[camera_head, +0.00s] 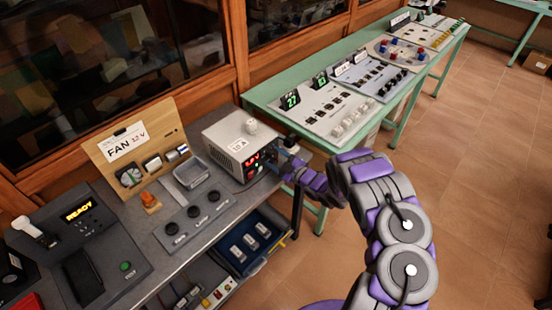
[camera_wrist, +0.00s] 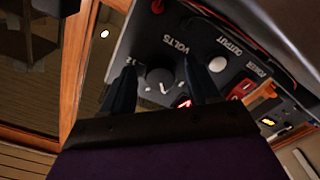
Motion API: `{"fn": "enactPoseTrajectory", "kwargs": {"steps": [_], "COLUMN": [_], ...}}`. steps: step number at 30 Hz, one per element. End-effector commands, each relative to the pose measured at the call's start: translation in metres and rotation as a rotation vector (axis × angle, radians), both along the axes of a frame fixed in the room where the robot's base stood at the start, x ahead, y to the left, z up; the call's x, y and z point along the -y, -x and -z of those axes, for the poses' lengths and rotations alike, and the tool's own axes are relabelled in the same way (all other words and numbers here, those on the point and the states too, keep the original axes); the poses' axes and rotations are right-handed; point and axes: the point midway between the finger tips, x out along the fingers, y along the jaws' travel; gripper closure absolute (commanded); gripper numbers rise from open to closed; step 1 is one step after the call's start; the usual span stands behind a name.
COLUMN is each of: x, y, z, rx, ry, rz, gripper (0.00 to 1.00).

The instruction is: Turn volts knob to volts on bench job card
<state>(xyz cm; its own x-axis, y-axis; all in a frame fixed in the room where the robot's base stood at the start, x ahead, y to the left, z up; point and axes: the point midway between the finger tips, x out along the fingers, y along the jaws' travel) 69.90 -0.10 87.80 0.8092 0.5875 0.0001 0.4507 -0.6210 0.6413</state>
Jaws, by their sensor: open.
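The volts knob (camera_wrist: 160,80) is a dark round knob with a white pointer mark, below the VOLTS label on the power supply's front panel. My gripper (camera_wrist: 158,66) is open, one dark finger on each side of the knob; I cannot tell whether they touch it. In the head view, my gripper (camera_head: 279,158) is at the front of the light grey power supply (camera_head: 228,136) and hides the knob. The red display (camera_head: 252,160) is too small to read surely. The job card (camera_head: 125,141) reads FAN with a small voltage figure, seemingly 3.2 V.
On the panel, a white output button (camera_wrist: 218,63) and a red power switch (camera_wrist: 241,90) lie right of the knob. A grey tray (camera_head: 191,173) and a panel of black knobs (camera_head: 194,211) share the bench. A green table (camera_head: 262,96) with exhibits stands behind.

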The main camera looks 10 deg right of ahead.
Motion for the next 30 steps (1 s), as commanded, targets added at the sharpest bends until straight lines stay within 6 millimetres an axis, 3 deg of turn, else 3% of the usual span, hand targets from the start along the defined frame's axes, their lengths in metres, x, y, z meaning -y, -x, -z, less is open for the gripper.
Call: {"fn": "enactPoseTrajectory", "kwargs": {"steps": [2,18,30], "x": [0.0001,0.0,-0.0002], "y": [0.0001,0.0002,0.0003], "z": [0.0,0.0002,-0.0002], "rx": [0.0,0.0,-0.046], "ry": [0.0,0.001,-0.061], "rz": [0.0,-0.001,0.0], "gripper": [0.43,0.95,0.96]}}
